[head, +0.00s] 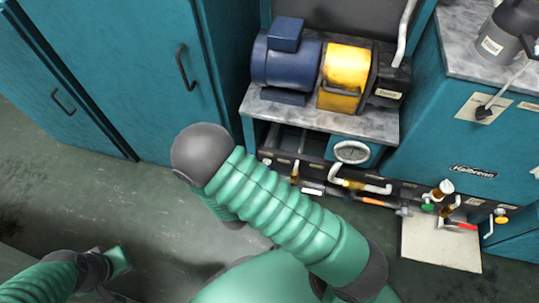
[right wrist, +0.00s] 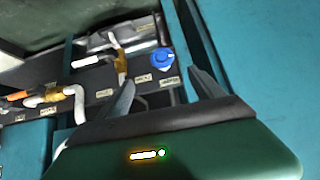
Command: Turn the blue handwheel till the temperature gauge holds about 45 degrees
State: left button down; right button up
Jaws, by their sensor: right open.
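The blue handwheel (right wrist: 162,60) shows in the right wrist view, on a dark panel beyond my fingertips. My right gripper (right wrist: 160,78) is open, its two fingers on either side of the handwheel in the picture, with nothing between them. In the head view I cannot make out the handwheel or my right gripper; my green arm covers part of the scene. A round white-faced gauge (head: 352,152) sits under the motor shelf; its reading is too small to tell. My left gripper (head: 115,264) is at the lower left, away from the machine; its jaws are unclear.
A blue motor (head: 276,64) and yellow coupling guard (head: 345,72) stand on the shelf. Pipes, a red-handled valve (head: 458,225) and an orange-handled valve (head: 378,201) stick out below. Teal cabinets (head: 140,70) stand at the left. The floor (head: 100,180) before them is clear.

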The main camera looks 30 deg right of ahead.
pick_arm(q)
notch_tip(320, 180, down, 10)
jog(key=a+b, duration=0.1)
jog(key=b, duration=0.8)
jog(key=shift+a+r, duration=0.2)
jog(key=shift+a, duration=0.2)
pick_arm(e)
jog(key=x, duration=1.6)
jog(key=shift+w+a, duration=0.25)
pick_arm(q)
jog(key=shift+s+d, duration=0.1)
jog(key=shift+d, duration=0.05)
pick_arm(e)
jog(key=shift+d, duration=0.1)
jog(key=shift+c, duration=1)
jog(key=c, duration=1.2)
jog(key=shift+s+p, duration=0.1)
jog(key=shift+p, duration=0.3)
pick_arm(q)
jog(key=shift+r, duration=0.3)
pick_arm(e)
jog(key=o, duration=1.4)
